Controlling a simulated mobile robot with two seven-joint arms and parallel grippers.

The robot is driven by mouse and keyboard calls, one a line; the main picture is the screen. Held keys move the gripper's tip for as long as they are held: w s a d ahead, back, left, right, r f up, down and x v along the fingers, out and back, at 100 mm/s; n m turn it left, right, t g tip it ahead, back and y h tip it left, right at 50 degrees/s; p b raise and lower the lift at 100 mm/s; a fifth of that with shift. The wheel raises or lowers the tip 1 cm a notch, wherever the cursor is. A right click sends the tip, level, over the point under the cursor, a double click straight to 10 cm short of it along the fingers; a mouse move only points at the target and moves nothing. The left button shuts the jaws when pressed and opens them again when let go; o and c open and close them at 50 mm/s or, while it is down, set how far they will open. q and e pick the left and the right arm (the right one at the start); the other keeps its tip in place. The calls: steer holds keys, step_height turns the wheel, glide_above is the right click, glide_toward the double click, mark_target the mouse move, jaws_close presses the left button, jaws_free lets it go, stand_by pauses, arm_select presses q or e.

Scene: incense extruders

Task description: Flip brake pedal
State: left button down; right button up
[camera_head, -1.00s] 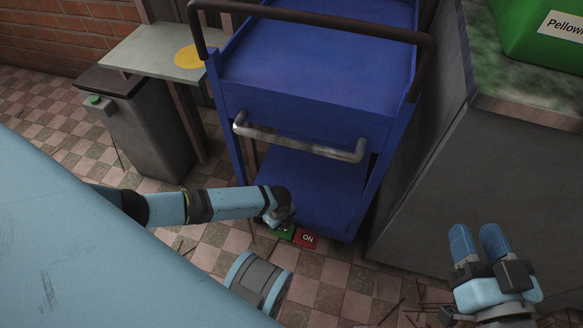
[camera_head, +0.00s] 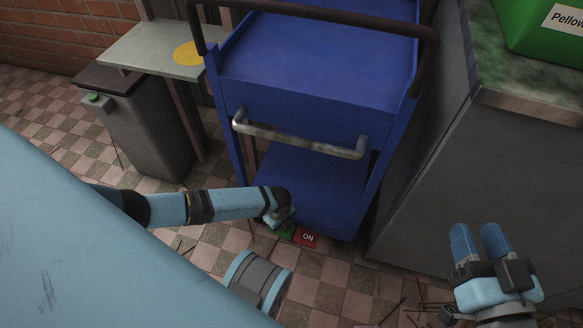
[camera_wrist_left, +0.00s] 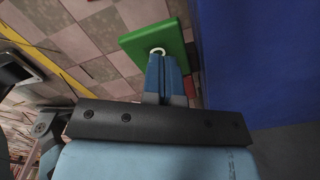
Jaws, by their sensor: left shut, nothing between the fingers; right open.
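The brake pedal sits low at the front foot of the blue cart (camera_head: 310,215). Its red plate (camera_head: 307,237) reads "ON", and its green plate (camera_head: 286,232) is partly hidden by my left gripper. In the left wrist view the green plate (camera_wrist_left: 133,43) carries a white mark beside the fingertips. My left gripper (camera_wrist_left: 160,62) is shut with nothing between its fingers, its tips at the green plate; I cannot tell whether they touch. My right gripper (camera_head: 478,241) is open and empty at the lower right, away from the pedal.
The cart's metal handle (camera_head: 298,139) stands above my left arm. A grey cabinet (camera_head: 440,200) is close on the right, with a green box (camera_head: 540,40) on top. A dark bin (camera_head: 150,130) stands at the left. Some tiled floor (camera_head: 340,285) is free in front.

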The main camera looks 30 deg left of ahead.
arm_select(q)
steer(key=shift+d+f+b, duration=0.1)
steer(key=shift+f+b, duration=0.9)
steer(key=shift+f, duration=0.55)
arm_select(e)
steer(key=shift+a+f, duration=0.15)
steer(key=shift+f, duration=0.4)
steer(key=shift+a+f, duration=0.15)
steer(key=shift+f, duration=0.4)
arm_select(q)
steer(key=shift+r, duration=0.25)
steer(key=shift+r+p, duration=0.55)
steer(key=shift+p, duration=0.1)
step_height(320, 180, up, 4)
steer(key=p, duration=0.4)
steer(key=shift+r, duration=0.2)
steer(key=shift+r+p, duration=1)
steer(key=shift+p, duration=0.25)
arm_select(e)
step_height(320, 180, up, 6)
steer(key=s+m, duration=0.1)
steer(key=shift+r+m, duration=0.25)
steer(key=shift+m, duration=0.15)
steer(key=shift+s, duration=0.1)
